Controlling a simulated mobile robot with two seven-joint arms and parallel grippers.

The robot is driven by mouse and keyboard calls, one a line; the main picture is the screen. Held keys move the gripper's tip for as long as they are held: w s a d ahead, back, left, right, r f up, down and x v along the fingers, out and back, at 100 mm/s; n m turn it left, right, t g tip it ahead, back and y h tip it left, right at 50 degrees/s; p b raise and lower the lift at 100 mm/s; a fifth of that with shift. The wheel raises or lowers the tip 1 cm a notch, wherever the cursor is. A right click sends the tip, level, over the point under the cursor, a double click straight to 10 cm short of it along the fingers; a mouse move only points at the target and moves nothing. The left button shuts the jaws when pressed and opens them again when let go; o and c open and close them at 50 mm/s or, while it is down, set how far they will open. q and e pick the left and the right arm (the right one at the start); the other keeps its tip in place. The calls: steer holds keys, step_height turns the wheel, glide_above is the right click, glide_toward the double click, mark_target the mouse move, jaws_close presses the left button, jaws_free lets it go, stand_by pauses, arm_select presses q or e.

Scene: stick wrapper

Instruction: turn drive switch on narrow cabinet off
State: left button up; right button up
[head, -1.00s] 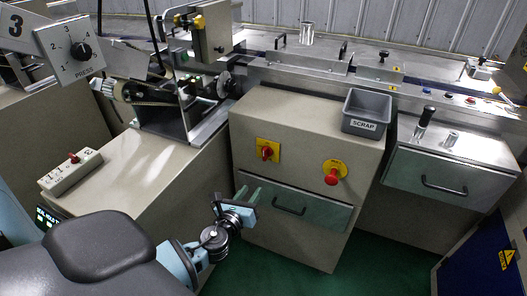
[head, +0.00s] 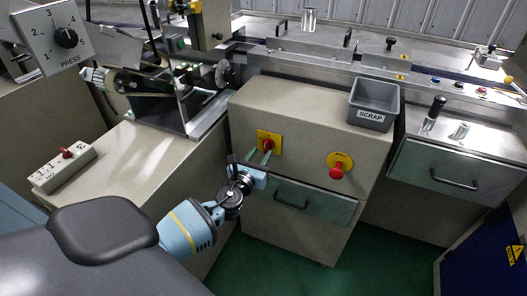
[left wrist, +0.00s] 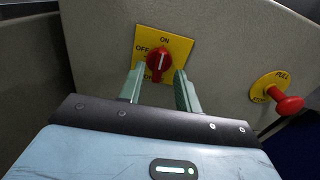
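The narrow cabinet (head: 297,112) has a red rotary switch (head: 267,145) on a yellow plate; the switch also shows in the left wrist view (left wrist: 158,63). The plate (left wrist: 180,46) reads ON at the top and OFF at the left, with partly hidden lettering below. The knob's white mark is near upright, toward ON. My left gripper (head: 260,157) is open in front of the switch. In the left wrist view its two fingers (left wrist: 160,84) are apart, pointing at the plate, with the knob between their tips in the picture. Contact cannot be told. My right gripper is not in view.
A red PULL knob (head: 337,173) on a yellow disc sits to the right of the switch. Below is a drawer with a dark handle (head: 290,201). A grey SCRAP bin (head: 374,103) stands on the cabinet top. A pale side cabinet (head: 130,175) stands at left.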

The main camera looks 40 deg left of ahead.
mark_target(267, 146)
arm_select(q)
steer(key=shift+x, duration=1.35)
jaws_close()
